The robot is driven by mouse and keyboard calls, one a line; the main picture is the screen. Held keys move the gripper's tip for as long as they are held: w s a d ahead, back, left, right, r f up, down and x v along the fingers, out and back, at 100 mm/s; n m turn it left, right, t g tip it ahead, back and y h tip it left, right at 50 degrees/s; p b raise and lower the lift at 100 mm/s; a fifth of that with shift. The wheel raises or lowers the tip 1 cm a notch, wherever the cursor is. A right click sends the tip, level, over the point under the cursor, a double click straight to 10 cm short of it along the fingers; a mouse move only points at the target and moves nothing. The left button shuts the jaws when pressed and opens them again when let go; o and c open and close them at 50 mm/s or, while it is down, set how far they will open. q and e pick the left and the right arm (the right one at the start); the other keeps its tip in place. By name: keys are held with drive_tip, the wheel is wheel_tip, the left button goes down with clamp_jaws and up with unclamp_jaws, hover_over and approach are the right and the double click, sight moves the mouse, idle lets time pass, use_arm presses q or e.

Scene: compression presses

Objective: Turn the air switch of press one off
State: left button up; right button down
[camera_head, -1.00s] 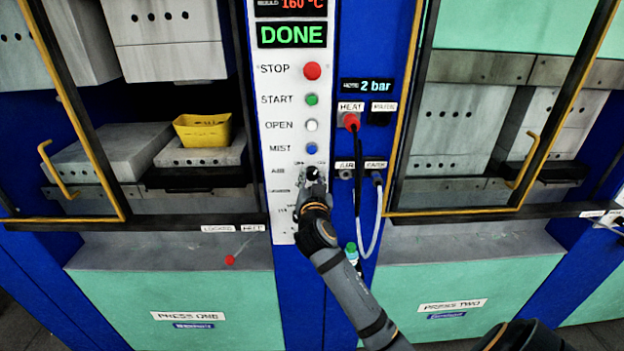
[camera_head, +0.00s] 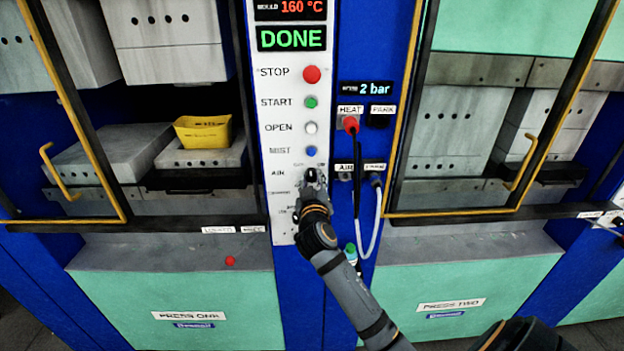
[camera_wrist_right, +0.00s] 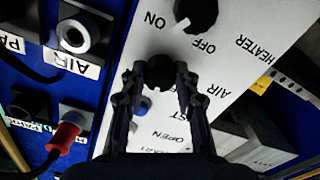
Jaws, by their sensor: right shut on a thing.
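The air switch of press one is a black rotary knob (camera_head: 311,174) on the white control panel (camera_head: 290,100), beside the AIR label and below the blue MIST button. My right gripper (camera_head: 312,185) reaches up to it from below. In the right wrist view its two fingers (camera_wrist_right: 160,76) are closed on either side of the black air knob (camera_wrist_right: 160,70). The fingers hide part of the knob, and I cannot tell which way its pointer faces. My left gripper is not in view.
The heater knob (camera_wrist_right: 195,12) with ON and OFF marks sits close by. Right of the panel are a red plug (camera_head: 350,123) at HEAT and hanging hoses (camera_head: 376,230). Yellow-framed guards stand at both presses. A yellow tray (camera_head: 203,131) sits inside press one.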

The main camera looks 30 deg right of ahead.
drive_tip(key=shift+n+p, duration=0.65)
drive_tip(key=shift+n, duration=1.45)
drive_tip(key=c, duration=1)
unclamp_jaws()
drive_tip(key=v, duration=0.7)
drive_tip(key=shift+s+a, duration=0.15)
drive_tip(key=shift+s, duration=0.15)
drive_tip(key=shift+w, duration=0.1)
